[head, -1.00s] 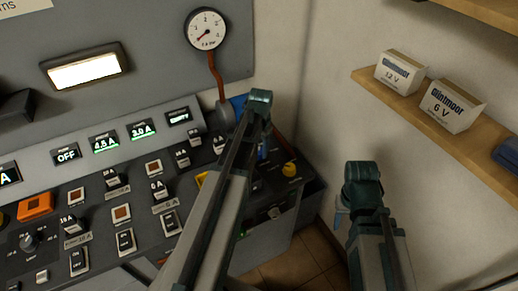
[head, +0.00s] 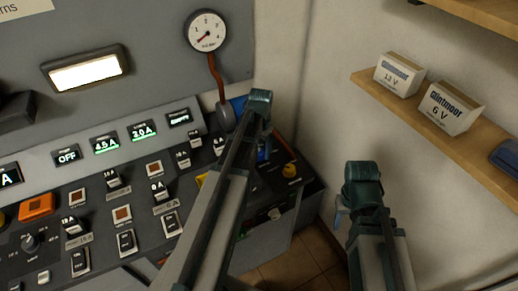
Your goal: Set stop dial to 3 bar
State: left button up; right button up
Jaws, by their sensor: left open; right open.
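A round white pressure gauge (head: 206,31) marked 1 to 4 hangs on the grey wall. Its red needle points low left, near the bottom of the scale. A red-brown hose (head: 215,76) runs down from it to a dark fitting. I cannot tell which control is the stop dial; my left arm covers part of the panel. My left gripper (head: 263,149) is open, mostly hidden behind its arm, over the panel's right part. My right gripper (head: 342,217) is open, mostly hidden by its arm, right of the panel.
The control panel (head: 98,206) carries several switches, a black dial (head: 31,241) and lit displays. A wooden shelf (head: 408,105) with two boxes (head: 400,74) (head: 449,107) is on the right wall. Tiled floor (head: 290,268) shows between panel and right arm.

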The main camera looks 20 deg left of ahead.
aim_at(260, 153)
pick_arm(q)
notch_tip(260, 153, up, 13)
jog(key=p, duration=1.2)
jog(key=shift+d+p, duration=0.2)
jog(key=shift+p, duration=0.1)
jog(key=s+d+f+b, duration=0.2)
jog(key=s+d, duration=0.6)
jog(key=d, duration=0.3)
jog(key=s+d+f+m+b, duration=0.1)
jog(key=s+d+b, duration=0.1)
jog(key=s+d, duration=0.6)
jog(key=d, duration=0.3)
jog(key=shift+s+d+f+y, duration=0.15)
jog(key=shift+d+f+y, duration=0.15)
jog(key=shift+f+y, duration=0.1)
